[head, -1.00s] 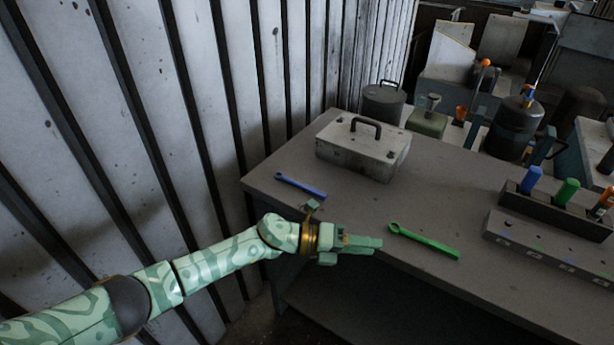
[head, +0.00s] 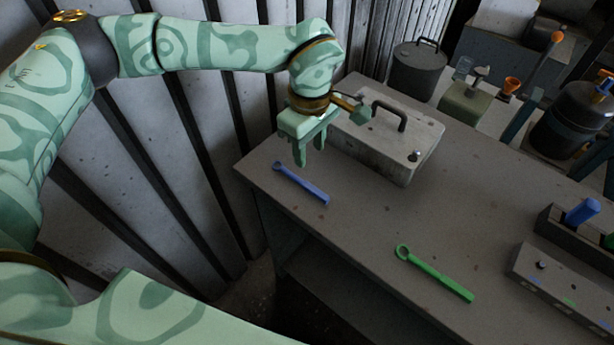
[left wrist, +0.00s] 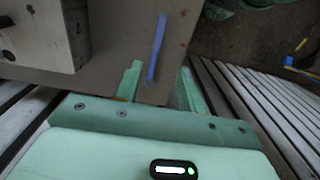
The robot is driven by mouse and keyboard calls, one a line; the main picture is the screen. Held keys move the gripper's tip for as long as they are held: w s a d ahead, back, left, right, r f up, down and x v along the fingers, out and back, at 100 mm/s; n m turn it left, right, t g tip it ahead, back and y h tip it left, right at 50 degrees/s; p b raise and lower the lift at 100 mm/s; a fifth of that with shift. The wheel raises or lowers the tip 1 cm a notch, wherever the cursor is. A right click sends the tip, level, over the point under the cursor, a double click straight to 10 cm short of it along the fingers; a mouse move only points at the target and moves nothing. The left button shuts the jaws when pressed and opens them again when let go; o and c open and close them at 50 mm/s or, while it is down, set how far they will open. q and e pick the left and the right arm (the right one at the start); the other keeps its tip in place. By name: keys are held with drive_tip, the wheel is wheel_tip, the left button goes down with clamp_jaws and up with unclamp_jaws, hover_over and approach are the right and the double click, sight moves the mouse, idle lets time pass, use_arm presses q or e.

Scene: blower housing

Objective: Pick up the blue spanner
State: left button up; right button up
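The blue spanner (head: 301,183) lies flat on the grey table, near its left edge, with its ring end toward the upper left. My left gripper (head: 310,156) points down above the table, just behind the spanner's ring end in the head view. It is open and empty. In the left wrist view the spanner (left wrist: 157,48) shows between the two spread fingers (left wrist: 161,68), apart from both. Its ring end is nearest the gripper. My right gripper is not in view.
A grey metal box (head: 400,145) with a black handle stands close beside the left gripper. A green spanner (head: 436,275) lies nearer the front edge. A dark holder (head: 560,240) with coloured handles stands at the right. The ribbed wall (head: 200,110) is close on the left.

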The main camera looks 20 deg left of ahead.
use_arm(q)
hover_over(312, 188)
drive_tip(key=f, duration=0.6)
drive_tip(key=shift+s+a+f+b, duration=0.15)
drive_tip(key=shift+a+b, duration=0.1)
drive_tip(key=shift+b, duration=0.15)
drive_tip(key=shift+f, duration=0.55)
drive_tip(key=f, duration=0.3)
drive_tip(key=f+b, duration=0.1)
drive_tip(key=f, duration=0.1)
drive_tip(key=shift+d, duration=0.25)
clamp_jaws()
